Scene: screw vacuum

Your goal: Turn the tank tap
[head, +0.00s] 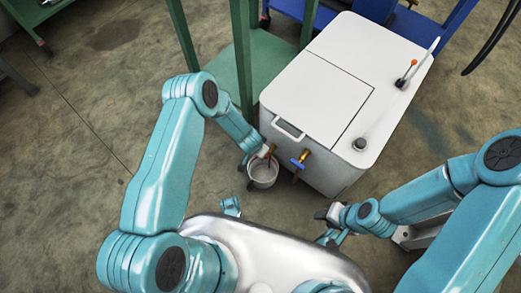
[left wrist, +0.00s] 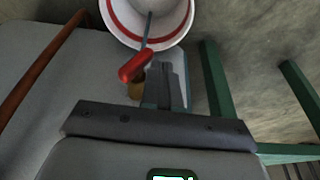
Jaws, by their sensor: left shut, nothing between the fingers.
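The white tank (head: 318,95) stands at centre right with two brass taps low on its front. The right tap has a blue handle (head: 299,161). The other tap is largely hidden by my left gripper (head: 265,153); in the left wrist view its red handle (left wrist: 136,66) and brass body (left wrist: 136,90) show. My left gripper (left wrist: 165,88) is shut and empty, just right of the red handle; I cannot tell whether they touch. My right gripper (head: 326,213) is in front of the tank, apart from the taps; its finger opening is unclear.
A white bucket (head: 263,175) stands below the left tap; its red-striped rim shows in the left wrist view (left wrist: 112,22). A green table (head: 270,62) is behind the tank's left side. A red-tipped lever (head: 406,74) is on the tank top. The floor at left is open.

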